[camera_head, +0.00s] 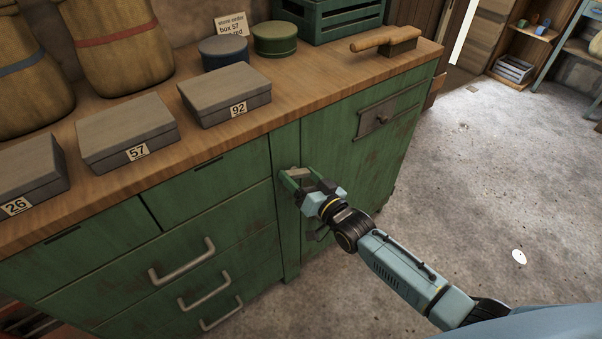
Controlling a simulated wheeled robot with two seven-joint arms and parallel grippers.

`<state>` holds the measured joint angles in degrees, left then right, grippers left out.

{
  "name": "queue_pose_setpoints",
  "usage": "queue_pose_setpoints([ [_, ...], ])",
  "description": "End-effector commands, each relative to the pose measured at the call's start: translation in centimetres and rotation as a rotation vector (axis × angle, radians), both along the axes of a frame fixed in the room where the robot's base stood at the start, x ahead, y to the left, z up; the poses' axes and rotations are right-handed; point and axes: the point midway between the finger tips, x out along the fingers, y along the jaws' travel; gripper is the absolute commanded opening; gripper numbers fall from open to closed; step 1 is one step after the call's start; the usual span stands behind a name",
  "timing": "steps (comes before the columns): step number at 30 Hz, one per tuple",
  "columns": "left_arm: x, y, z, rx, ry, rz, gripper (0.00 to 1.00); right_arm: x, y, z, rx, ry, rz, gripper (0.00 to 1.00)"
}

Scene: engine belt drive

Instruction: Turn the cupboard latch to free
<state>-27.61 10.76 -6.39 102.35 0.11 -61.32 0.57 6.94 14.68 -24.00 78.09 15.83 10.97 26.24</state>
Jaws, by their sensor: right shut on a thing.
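The green cupboard (345,165) fills the middle of the head view under a wooden counter. My right gripper (297,178) is against the cupboard front, at the upright strip between the drawers and the right-hand panel. It is shut on a small piece there, which I take to be the latch (299,173). The fingers hide most of it, so its angle cannot be told. The right arm reaches in from the lower right. My left gripper is not in view.
Grey boxes numbered 26 (28,180), 57 (125,132) and 92 (225,95) stand on the counter (330,82), with round tins, sacks, a brush and a green crate. Drawer handles (182,263) stick out left of the gripper. The floor (480,180) at right is mostly clear.

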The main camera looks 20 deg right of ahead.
Motion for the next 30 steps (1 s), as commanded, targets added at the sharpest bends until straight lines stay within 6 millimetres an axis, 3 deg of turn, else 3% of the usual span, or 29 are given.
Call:
queue_pose_setpoints([
  [14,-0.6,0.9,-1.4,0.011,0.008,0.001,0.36,0.0,0.0,-0.1,0.425,0.157,0.0,0.5],
  [30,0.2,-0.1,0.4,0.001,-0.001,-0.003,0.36,-0.1,0.0,-0.2,0.872,0.32,0.0,0.5],
])
